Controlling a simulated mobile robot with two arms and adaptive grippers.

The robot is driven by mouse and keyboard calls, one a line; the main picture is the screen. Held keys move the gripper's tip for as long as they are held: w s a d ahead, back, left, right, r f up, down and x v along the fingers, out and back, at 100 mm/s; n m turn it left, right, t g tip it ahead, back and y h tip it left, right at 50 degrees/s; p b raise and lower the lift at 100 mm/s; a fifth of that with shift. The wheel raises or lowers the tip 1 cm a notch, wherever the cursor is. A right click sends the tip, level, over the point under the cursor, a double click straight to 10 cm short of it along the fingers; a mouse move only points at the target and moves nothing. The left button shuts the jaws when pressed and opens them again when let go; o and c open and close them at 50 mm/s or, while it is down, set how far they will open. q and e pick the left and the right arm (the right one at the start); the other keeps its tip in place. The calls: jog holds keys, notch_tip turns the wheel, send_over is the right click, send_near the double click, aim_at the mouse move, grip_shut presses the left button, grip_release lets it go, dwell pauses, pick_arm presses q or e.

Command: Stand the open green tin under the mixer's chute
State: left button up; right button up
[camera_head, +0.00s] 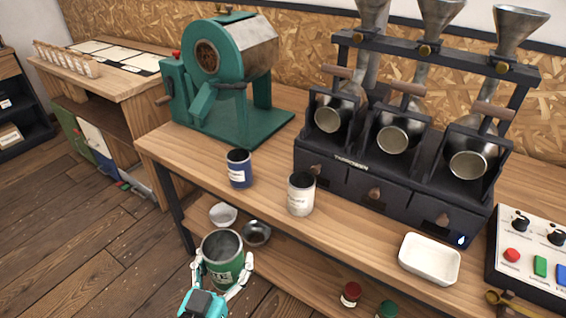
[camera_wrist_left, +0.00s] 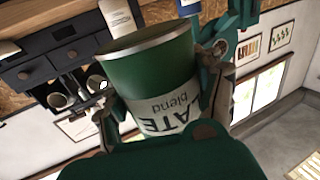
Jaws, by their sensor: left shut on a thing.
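The open green tin (camera_head: 222,272) has a white label band and an empty-looking dark inside. It is upright in the head view, in front of the table edge and below the tabletop level in the picture. My left gripper (camera_head: 222,280) is shut on it, one finger on each side. The tin (camera_wrist_left: 150,75) fills the middle of the left wrist view between the fingers. The teal machine (camera_head: 225,75), which looks like the mixer, stands at the table's back left, with a round drum opening and a slanted chute (camera_head: 203,102) at its front. My right gripper is not in view.
A blue tin (camera_head: 239,172) and a white tin (camera_head: 301,197) stand near the table's front edge. A black three-drum unit (camera_head: 385,180), a white tray (camera_head: 430,262) and a control panel (camera_head: 530,255) are farther right. Bare tabletop (camera_head: 190,153) lies before the teal machine.

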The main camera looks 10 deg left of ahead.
pick_arm(q)
jog(key=w+a+f+b, duration=0.2)
jog(key=w+b, duration=0.1)
jog(key=w, duration=1.2)
jog(key=shift+a+f+m+h, duration=0.2)
jog(key=shift+f+m+h, duration=0.1)
jog(key=w, duration=0.5)
jog(key=w+d+f, duration=0.1)
jog(key=w, duration=0.9)
jog(key=shift+d+f, duration=0.2)
jog(key=shift+w, duration=0.55)
notch_tip(320, 180, down, 3)
jog(key=shift+s+f, duration=0.1)
jog(key=shift+s, duration=0.05)
